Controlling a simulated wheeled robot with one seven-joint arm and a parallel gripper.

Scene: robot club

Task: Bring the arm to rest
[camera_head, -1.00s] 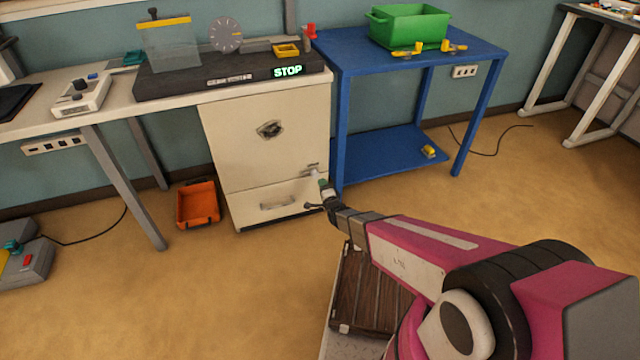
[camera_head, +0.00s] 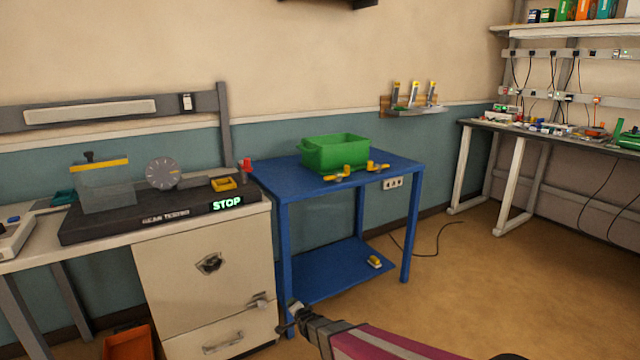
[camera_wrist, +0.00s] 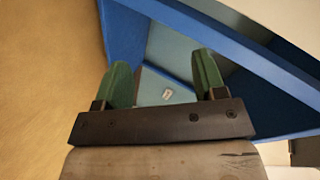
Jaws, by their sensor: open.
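My gripper (camera_wrist: 162,85) shows in the wrist view with its two green fingers well apart and nothing between them. In the head view its end (camera_head: 290,318) is at the bottom, in front of the cream cabinet's right edge and the blue table's front leg. My pink arm runs from there to the lower right. The wrist view looks past the fingers at the blue table's frame. I cannot tell whether the gripper touches anything.
The cream cabinet (camera_head: 190,280) stands left of the blue table (camera_head: 272,180). A green bin (camera_head: 335,155) and yellow clamps sit on the table; a small yellow item (camera_head: 374,262) lies on its lower shelf. An orange bin (camera_head: 128,344) is at lower left. Floor at right is clear.

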